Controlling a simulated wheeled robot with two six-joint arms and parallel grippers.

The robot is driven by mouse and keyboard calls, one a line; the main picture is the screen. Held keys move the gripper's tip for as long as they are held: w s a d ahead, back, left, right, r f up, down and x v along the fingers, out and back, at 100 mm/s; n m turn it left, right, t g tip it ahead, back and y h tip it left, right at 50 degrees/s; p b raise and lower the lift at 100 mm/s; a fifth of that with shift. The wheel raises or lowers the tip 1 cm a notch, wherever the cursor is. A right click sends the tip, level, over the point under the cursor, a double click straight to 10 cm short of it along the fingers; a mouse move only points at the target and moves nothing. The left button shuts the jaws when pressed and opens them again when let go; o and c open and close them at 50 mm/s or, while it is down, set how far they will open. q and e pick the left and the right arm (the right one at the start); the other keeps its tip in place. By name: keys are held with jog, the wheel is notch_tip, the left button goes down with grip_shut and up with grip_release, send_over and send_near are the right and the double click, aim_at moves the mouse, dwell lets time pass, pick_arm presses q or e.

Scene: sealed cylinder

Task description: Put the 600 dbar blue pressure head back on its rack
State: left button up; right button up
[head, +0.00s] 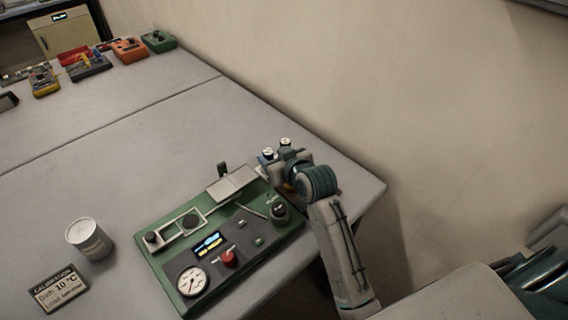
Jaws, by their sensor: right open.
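My right gripper (284,166) is open at the back right of the table, just behind the green calibration panel (160,263). Two small heads with white caps show at its far side. The left one (268,153) looks blue and the other (285,142) dark. The 600 dbar marking is too small to read, so I cannot tell for sure which head it is. The rack is mostly hidden behind my gripper and wrist. I cannot tell whether the blue head touches the fingers or sits in a rack slot. My left gripper is out of view.
The panel carries a gauge (192,281), a red knob (228,258) and a dark cylindrical fitting (279,211). Several coloured devices line the far end. The table's middle is clear; a wall runs behind.

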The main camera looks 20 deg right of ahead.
jog(key=v, duration=0.5)
jog(key=shift+s+d+r+b, duration=0.1)
jog(key=shift+s+r+b, duration=0.15)
jog(key=shift+s+b, duration=0.1)
jog(key=shift+f, duration=0.1)
